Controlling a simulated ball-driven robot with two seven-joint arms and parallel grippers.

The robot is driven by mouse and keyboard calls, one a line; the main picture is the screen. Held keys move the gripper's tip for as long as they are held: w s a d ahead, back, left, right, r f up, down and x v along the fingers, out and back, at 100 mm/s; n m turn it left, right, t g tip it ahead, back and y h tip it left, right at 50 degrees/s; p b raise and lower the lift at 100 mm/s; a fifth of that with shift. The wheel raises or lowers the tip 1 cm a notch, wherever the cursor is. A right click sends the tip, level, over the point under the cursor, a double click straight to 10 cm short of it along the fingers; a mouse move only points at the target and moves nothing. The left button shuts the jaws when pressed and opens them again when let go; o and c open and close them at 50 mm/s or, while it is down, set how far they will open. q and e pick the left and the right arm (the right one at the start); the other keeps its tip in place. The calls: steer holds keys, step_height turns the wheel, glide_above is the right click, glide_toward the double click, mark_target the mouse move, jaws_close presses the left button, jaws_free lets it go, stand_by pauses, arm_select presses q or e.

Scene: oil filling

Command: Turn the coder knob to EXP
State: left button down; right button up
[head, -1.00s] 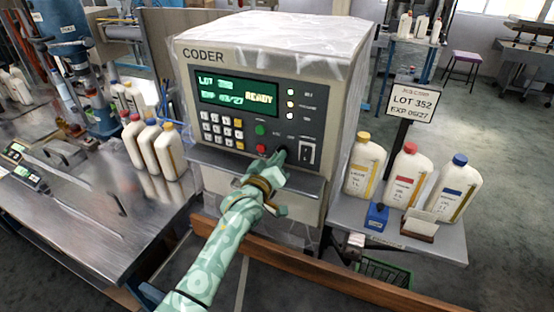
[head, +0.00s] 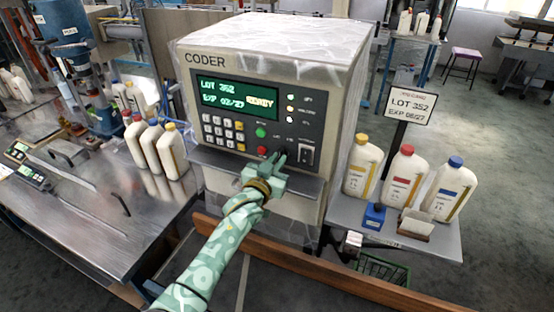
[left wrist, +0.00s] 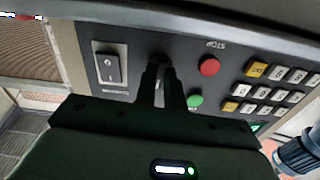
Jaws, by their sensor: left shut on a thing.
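The grey coder (head: 345,82) stands in the middle of the head view, its dark front panel facing me. Its green screen (head: 222,94) shows LOT 352, an EXP line with blurred digits, and READY. My left gripper (head: 278,158) is at the lower right of the panel, between the red button (head: 262,150) and the rocker switch (head: 306,154). In the left wrist view its two fingers (left wrist: 165,88) are shut on the dark coder knob (left wrist: 160,62). The fingers hide most of the knob and its pointer. My right gripper is not seen.
A side shelf (head: 400,235) at right holds several oil bottles (head: 403,175), a blue stamp-like block (head: 375,215) and a sign (head: 408,105) with LOT and EXP lines. A steel bench (head: 90,225) with more bottles is at left. A brown rail (head: 320,268) runs below the coder.

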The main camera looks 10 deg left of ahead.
arm_select(q)
steer(key=m, duration=0.3)
steer(key=shift+m, duration=1.4)
steer(key=c, duration=1.5)
jaws_free()
steer(key=shift+s, duration=0.1)
steer(key=shift+s+a, duration=0.1)
steer(key=shift+s, duration=0.2)
steer(key=s+a, duration=0.1)
steer(key=s, duration=0.4)
steer(key=s+a+p, duration=0.1)
steer(key=s, duration=0.4)
steer(key=s+a, duration=0.1)
steer(key=s, duration=0.4)
steer(key=shift+s+p, duration=0.15)
steer(key=shift+p, duration=0.15)
